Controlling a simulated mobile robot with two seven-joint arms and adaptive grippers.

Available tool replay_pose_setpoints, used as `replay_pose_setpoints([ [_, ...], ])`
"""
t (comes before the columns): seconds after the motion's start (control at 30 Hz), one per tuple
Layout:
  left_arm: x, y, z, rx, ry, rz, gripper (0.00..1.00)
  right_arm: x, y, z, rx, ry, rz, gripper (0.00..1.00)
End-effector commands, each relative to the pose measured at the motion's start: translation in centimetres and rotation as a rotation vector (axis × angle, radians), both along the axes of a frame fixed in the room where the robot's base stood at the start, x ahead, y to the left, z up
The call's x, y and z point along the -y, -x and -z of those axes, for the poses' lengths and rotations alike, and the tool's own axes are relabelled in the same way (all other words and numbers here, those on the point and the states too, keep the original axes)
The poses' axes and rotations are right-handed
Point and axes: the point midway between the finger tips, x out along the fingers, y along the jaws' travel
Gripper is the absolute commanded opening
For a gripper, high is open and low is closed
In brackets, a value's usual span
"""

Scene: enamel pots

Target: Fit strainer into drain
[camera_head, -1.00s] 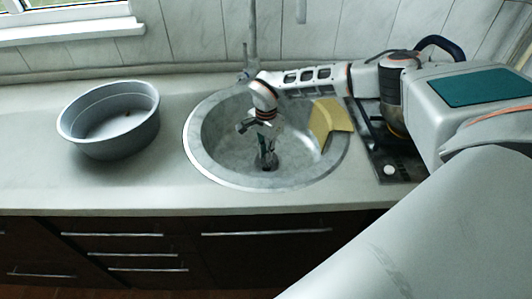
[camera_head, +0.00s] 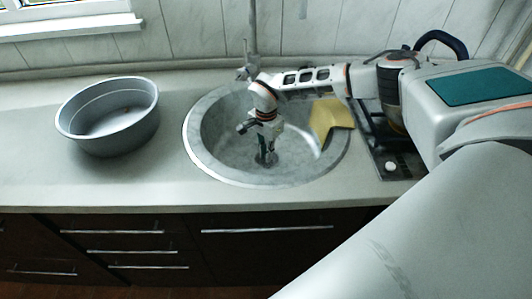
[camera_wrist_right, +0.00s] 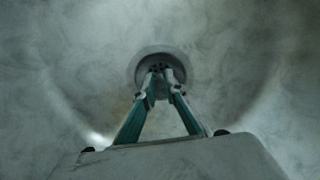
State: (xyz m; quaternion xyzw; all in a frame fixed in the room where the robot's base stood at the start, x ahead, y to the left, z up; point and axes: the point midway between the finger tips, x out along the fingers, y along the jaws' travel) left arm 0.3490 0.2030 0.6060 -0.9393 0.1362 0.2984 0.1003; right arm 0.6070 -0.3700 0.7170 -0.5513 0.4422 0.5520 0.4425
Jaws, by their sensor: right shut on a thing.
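The round metal sink (camera_head: 215,148) is set in the worktop. My right gripper (camera_head: 265,157) reaches down into it, fingers pointing at the drain in the sink floor. In the right wrist view, my gripper's fingertips (camera_wrist_right: 161,76) are close together, shut on the small strainer (camera_wrist_right: 158,68), whose dark holes show between and behind the tips. A round grey drain rim (camera_wrist_right: 136,68) surrounds it. The strainer is at the drain opening, but I cannot tell whether it is seated or just above. In the head view the gripper mostly hides it. My left gripper is out of view.
A yellow cloth or sponge (camera_head: 328,118) lies at the sink's right side, close to my forearm. The faucet (camera_head: 250,62) stands behind the sink. A grey round pan (camera_head: 108,128) is on the left worktop. A dark hob (camera_head: 388,150) lies right of the sink.

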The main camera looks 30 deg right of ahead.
Motion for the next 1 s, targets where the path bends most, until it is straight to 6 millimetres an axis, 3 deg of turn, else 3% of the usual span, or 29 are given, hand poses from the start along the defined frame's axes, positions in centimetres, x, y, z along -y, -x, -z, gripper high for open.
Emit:
replay_pose_setpoints([
  [0.83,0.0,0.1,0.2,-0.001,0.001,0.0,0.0,0.0,0.0,1.2,0.0,0.0,0.0,0.0],
  [0.9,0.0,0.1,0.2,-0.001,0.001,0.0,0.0,0.0,0.0,1.2,0.0,0.0,0.0,0.24],
  [0.93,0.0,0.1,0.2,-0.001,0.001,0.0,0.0,0.0,0.0,1.2,0.0,0.0,0.0,0.3],
  [1.0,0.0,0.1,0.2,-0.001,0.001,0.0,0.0,0.0,0.0,1.2,0.0,0.0,0.0,0.3],
])
